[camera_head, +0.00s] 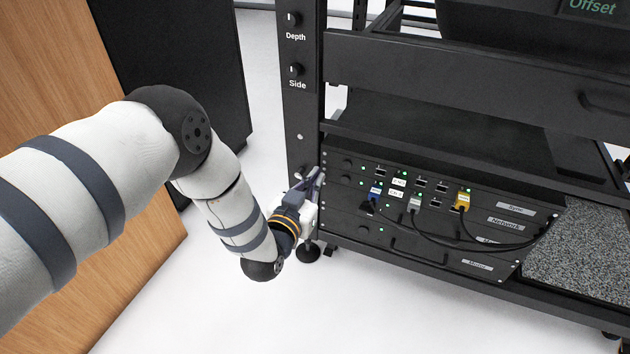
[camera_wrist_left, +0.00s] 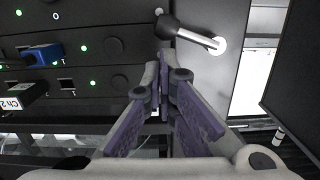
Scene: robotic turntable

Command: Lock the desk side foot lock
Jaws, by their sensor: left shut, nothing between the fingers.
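My left gripper (camera_head: 316,182) is at the lower part of the rack's front left post (camera_head: 301,130), fingertips together and empty. In the left wrist view its closed fingertips (camera_wrist_left: 165,62) point at the post, just below a lever (camera_wrist_left: 200,39). The lever has a black knob and a metal rod ending in a bright round mount on the post. The knob is close to the fingertips; I cannot tell whether they touch.
Rack units with cables (camera_head: 430,200) are right of the post; a blue plug (camera_wrist_left: 43,54) shows in the left wrist view. A dark cabinet (camera_head: 180,70) and wooden panel (camera_head: 60,50) stand left. White floor (camera_head: 220,310) is clear in front.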

